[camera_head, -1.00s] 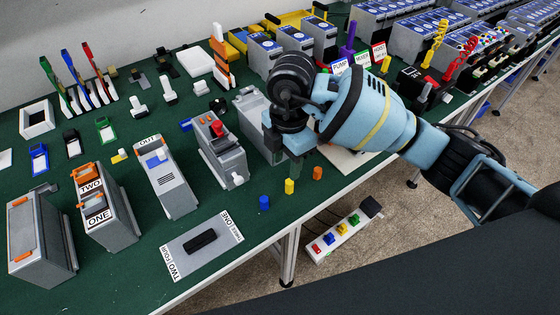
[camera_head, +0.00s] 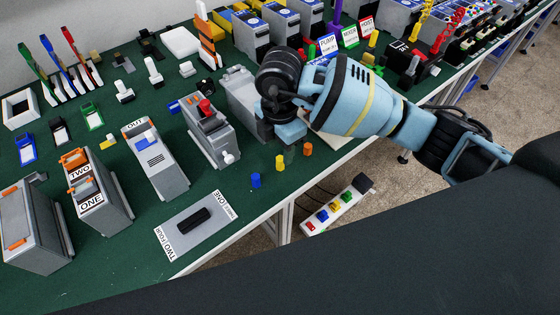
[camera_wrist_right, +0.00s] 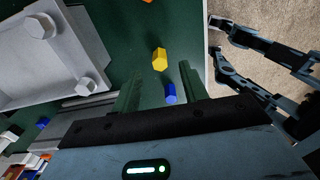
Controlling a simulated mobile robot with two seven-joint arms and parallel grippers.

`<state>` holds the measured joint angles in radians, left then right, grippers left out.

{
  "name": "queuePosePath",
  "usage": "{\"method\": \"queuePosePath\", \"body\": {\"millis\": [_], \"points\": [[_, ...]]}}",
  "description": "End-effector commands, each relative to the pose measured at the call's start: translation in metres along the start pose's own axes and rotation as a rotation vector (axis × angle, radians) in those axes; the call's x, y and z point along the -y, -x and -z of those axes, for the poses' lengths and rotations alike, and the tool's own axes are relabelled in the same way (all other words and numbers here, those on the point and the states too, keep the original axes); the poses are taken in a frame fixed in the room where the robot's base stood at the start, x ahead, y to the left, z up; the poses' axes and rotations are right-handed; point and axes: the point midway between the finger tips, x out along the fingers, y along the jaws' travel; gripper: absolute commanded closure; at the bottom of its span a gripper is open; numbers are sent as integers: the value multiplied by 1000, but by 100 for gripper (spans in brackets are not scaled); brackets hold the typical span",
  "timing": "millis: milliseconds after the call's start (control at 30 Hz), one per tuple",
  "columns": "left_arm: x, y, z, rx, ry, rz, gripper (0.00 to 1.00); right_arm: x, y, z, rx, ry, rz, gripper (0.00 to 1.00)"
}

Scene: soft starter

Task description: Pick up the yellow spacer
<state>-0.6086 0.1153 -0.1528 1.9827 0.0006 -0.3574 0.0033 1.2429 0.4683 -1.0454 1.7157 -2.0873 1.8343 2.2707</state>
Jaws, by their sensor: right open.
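The yellow spacer (camera_head: 280,163) stands upright on the green table top near its front edge, between a blue spacer (camera_head: 256,180) and an orange spacer (camera_head: 308,149). My right gripper (camera_head: 290,138) is just behind the yellow spacer in the head view, its fingertips mostly hidden. In the right wrist view, its two fingers (camera_wrist_right: 160,87) are apart and empty. There the yellow spacer (camera_wrist_right: 160,58) lies a little beyond the fingertips, near the middle of the gap. The blue spacer (camera_wrist_right: 171,93) shows between the fingers.
A grey unit with a red knob (camera_head: 206,108) stands left of my gripper, and a grey box (camera_head: 240,95) stands close behind it. A labelled plate with a black block (camera_head: 194,220) lies front left. The table's front edge is close to the spacers.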

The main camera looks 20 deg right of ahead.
Motion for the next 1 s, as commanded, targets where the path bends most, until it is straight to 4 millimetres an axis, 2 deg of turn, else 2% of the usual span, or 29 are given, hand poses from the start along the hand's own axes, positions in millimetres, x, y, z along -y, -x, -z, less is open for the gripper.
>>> {"method": "queuePosePath", "body": {"millis": [100, 200, 433, 767, 1000], "points": [[-1, 0, -2, 3, 2, 0, 64, 1, -20, -1, 1, -1, 4, 56], [-1, -1, -3, 6, 4, -1, 64, 1, -30, -1, 0, 0, 2, 56], [-1, -1, -3, 5, 4, -1, 64, 0, -30, -1, 1, 1, -1, 56], [-1, 0, -3, 5, 4, 0, 64, 0, -30, -1, 1, 1, -1, 98], [-1, 0, -3, 5, 3, 0, 64, 0, -30, -1, 1, 1, -1, 100]]}}
